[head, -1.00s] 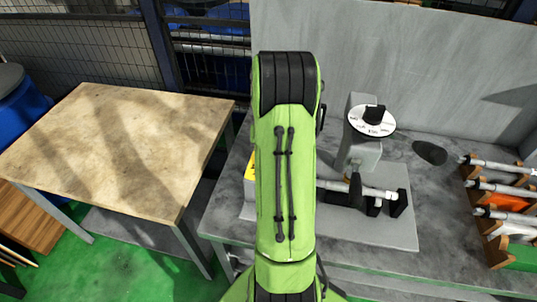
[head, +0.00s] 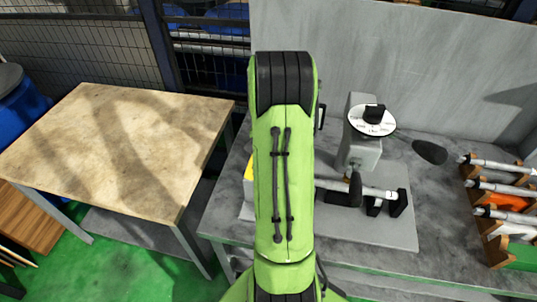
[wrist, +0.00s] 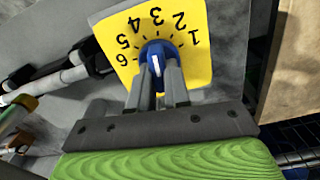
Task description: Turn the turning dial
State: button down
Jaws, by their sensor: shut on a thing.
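The turning dial (wrist: 152,48) is a blue knob with a white pointer mark. It sits on a yellow plate (wrist: 201,62) with black numbers 1 to 6, upside down in the wrist view. My gripper (wrist: 158,70) is shut on the dial, its two grey fingers on either side of the knob. The white mark shows between the fingertips; I cannot tell exactly which number it indicates. In the head view, my green arm hides the dial and gripper, and only a sliver of the yellow plate (head: 248,169) shows at the arm's left.
A grinder with a white round scale (head: 371,120) and a held rod (head: 378,191) stands right of my arm on the grey bench (head: 300,256). A rack (head: 487,225) with several rods is farther right. A bare wooden table (head: 115,150) stands left.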

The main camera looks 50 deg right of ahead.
jog(key=shift+r+m, duration=0.1)
jog(key=shift+m, duration=0.5)
jog(key=c, duration=1.1)
grip_release()
notch_tip(320, 180, up, 16)
jog(key=p, duration=0.2)
jog(key=shift+p, duration=0.3)
